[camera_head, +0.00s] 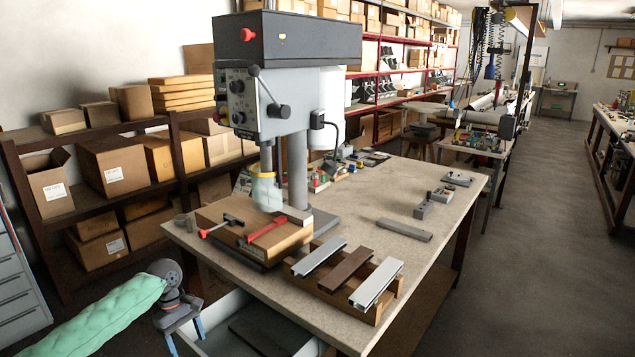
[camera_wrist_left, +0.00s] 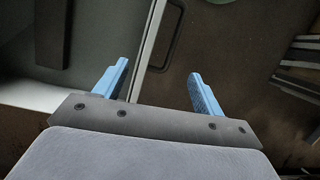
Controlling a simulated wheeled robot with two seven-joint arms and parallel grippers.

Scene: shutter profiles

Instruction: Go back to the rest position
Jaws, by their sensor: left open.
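My left gripper (camera_head: 187,339) hangs at the lower left of the head view, below the table top and beside its front left corner. Its blue fingers are apart and empty, as the left wrist view (camera_wrist_left: 158,72) also shows. My right gripper is not in view. On the table, a wooden rack (camera_head: 335,299) carries a light grey profile (camera_head: 319,256), a brown profile (camera_head: 345,269) and a silver profile (camera_head: 377,283). The drill press (camera_head: 285,90) stands behind, with a wooden block and red-handled clamps (camera_head: 268,228) under its chuck.
The workbench (camera_head: 440,185) has bare surface at its right, with a grey bar (camera_head: 404,230) lying there. An open light-coloured bin (camera_head: 222,338) is below the bench's front edge, close to my left gripper. Shelves with cardboard boxes (camera_head: 113,165) line the left wall. An aisle (camera_head: 550,230) is clear at right.

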